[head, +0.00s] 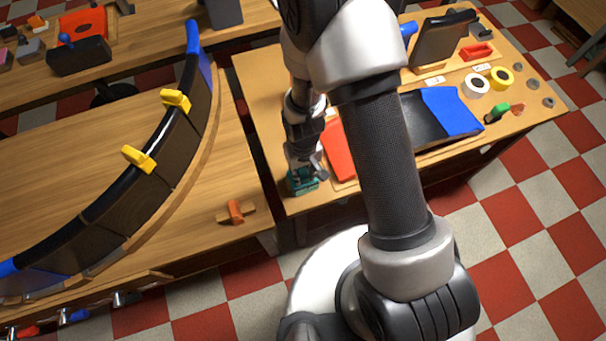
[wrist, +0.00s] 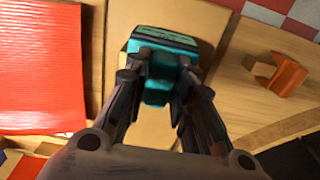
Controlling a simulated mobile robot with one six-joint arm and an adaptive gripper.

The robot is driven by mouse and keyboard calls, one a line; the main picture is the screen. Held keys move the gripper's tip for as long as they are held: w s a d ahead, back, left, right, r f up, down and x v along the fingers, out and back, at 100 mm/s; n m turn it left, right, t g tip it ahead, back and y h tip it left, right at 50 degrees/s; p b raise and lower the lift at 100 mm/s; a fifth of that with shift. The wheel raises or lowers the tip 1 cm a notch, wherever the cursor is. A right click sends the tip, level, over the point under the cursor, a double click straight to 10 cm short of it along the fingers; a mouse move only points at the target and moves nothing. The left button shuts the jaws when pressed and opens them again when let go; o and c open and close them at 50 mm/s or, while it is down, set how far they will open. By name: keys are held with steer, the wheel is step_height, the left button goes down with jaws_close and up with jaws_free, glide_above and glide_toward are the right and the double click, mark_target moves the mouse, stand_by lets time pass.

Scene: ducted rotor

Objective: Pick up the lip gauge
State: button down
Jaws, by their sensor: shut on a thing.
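A teal block with a dark, lined face (head: 301,186), seemingly the lip gauge, is at the left front edge of the right-hand bench in the head view. My gripper (head: 305,172) points down onto it. In the wrist view the teal block (wrist: 158,72) is between the two fingers of my gripper (wrist: 161,66), which are shut on its sides. Part of it is hidden by the fingers. It is over or on a pale wooden board; I cannot tell whether it touches.
A red sheet (head: 340,152) lies just right of the teal block. An orange piece (head: 236,211) on a wooden base is on the left bench, across a narrow gap. A curved black duct section (head: 150,170) with yellow clamps fills much of that bench.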

step_height(320, 180, up, 25)
steer(key=p, duration=0.9)
steer(key=shift+p, duration=0.3)
